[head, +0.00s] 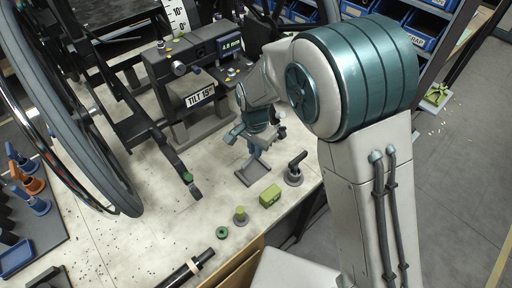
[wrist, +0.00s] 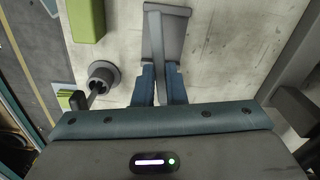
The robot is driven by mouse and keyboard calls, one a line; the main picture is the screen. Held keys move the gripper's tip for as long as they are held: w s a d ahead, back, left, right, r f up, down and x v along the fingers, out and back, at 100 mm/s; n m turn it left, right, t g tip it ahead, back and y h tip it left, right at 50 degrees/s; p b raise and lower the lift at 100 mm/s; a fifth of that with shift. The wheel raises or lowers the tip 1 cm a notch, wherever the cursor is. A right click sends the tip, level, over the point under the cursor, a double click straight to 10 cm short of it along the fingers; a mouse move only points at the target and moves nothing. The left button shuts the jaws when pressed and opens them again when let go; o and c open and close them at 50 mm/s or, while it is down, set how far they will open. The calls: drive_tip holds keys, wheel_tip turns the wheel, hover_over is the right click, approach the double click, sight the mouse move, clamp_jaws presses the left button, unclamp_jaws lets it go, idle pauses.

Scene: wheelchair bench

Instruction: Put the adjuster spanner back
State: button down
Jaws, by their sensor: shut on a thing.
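My gripper (wrist: 158,88) points down over the bench, its two blue fingers shut on a thin grey bar (wrist: 154,50). I take this bar to be the adjuster spanner; its shape is only partly visible. In the head view my gripper (head: 260,146) is just above a flat grey plate (head: 246,178) near the bench's right edge. The plate also shows in the wrist view (wrist: 174,36), under the bar's far end. I cannot tell whether the bar touches it.
A round grey base with a dark lever (head: 295,172) and a green block (head: 270,196) stand close by. A green knob (head: 240,217) and green ring (head: 222,233) sit nearer. The tilt fixture (head: 200,98) and wheelchair wheel (head: 75,120) are left. Blue bins (head: 395,12) are behind.

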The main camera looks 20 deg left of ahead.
drive_tip(key=shift+f+b, duration=2.25)
drive_tip(key=shift+f, duration=1.1)
drive_tip(key=shift+f+b, duration=0.45)
drive_tip(key=shift+f, duration=0.15)
drive_tip(key=c, duration=1.4)
unclamp_jaws()
drive_tip(key=shift+r, duration=0.1)
wheel_tip(320, 180, up, 14)
drive_tip(key=shift+s+f, duration=0.1)
drive_tip(key=shift+f, duration=0.05)
drive_tip(key=d+r+n, duration=0.1)
drive_tip(key=d+r, duration=0.2)
drive_tip(key=d, duration=0.6)
drive_tip(key=d+r, duration=0.2)
drive_tip(key=d, duration=0.7)
drive_tip(key=s+d+n+t, duration=0.1)
drive_tip(key=s+d, duration=0.4)
drive_tip(key=d, duration=0.3)
drive_tip(key=s+d+n+t, duration=0.1)
drive_tip(key=s+d, duration=0.4)
drive_tip(key=d, duration=0.2)
drive_tip(key=shift+s+d+f+t, duration=0.15)
drive_tip(key=shift+s+d+t, duration=0.15)
drive_tip(key=shift+d, duration=0.1)
